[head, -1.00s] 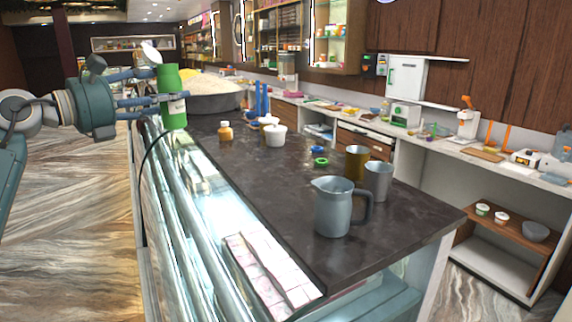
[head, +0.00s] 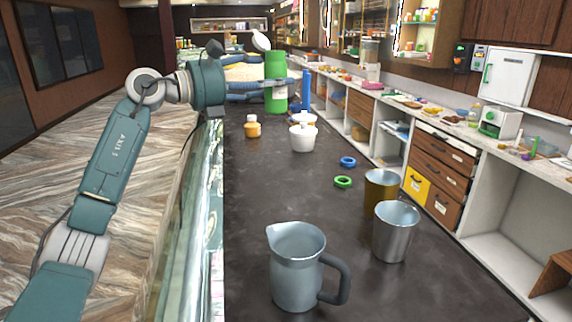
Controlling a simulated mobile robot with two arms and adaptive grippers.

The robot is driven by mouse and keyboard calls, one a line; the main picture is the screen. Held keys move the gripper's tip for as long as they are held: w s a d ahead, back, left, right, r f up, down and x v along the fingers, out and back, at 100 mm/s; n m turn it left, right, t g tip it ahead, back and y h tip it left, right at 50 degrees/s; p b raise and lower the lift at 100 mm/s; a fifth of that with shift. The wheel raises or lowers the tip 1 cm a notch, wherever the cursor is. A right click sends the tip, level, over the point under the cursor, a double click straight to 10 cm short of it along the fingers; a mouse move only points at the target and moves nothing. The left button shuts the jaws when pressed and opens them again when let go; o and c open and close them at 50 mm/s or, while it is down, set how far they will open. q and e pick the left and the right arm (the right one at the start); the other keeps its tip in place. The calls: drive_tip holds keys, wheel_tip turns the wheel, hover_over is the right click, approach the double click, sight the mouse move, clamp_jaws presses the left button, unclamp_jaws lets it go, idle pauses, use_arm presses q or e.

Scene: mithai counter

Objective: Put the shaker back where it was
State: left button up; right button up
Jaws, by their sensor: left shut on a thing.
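The shaker (head: 276,82) is a green cylinder with a white cap tilted at its top. My left gripper (head: 268,86) is shut on it, with its blue-grey fingers around the middle of the green body. The shaker is upright near the far part of the dark counter (head: 290,215). I cannot tell whether its base touches the counter. My right gripper is not in view.
A grey pitcher (head: 297,268), a steel cup (head: 395,232) and a brass cup (head: 380,190) stand in front. A green ring (head: 343,182), a blue ring (head: 347,161), a white pot (head: 303,138) and an orange-brown bottle (head: 252,127) stand farther back.

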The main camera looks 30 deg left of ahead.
sight(271, 108)
use_arm(q)
drive_tip(key=f, duration=0.6)
drive_tip(key=shift+s+a+f+p, duration=0.1)
drive_tip(key=shift+s+f+p, duration=0.1)
drive_tip(key=shift+f+p, duration=0.15)
drive_tip(key=f+p, duration=0.1)
drive_tip(key=f, duration=0.4)
drive_tip(key=f+p, duration=0.1)
drive_tip(key=f, duration=0.5)
drive_tip(key=shift+w+f, duration=0.2)
drive_tip(key=shift+f, duration=0.05)
drive_tip(key=o, duration=1.3)
drive_tip(key=shift+f, duration=0.1)
drive_tip(key=shift+o, duration=0.2)
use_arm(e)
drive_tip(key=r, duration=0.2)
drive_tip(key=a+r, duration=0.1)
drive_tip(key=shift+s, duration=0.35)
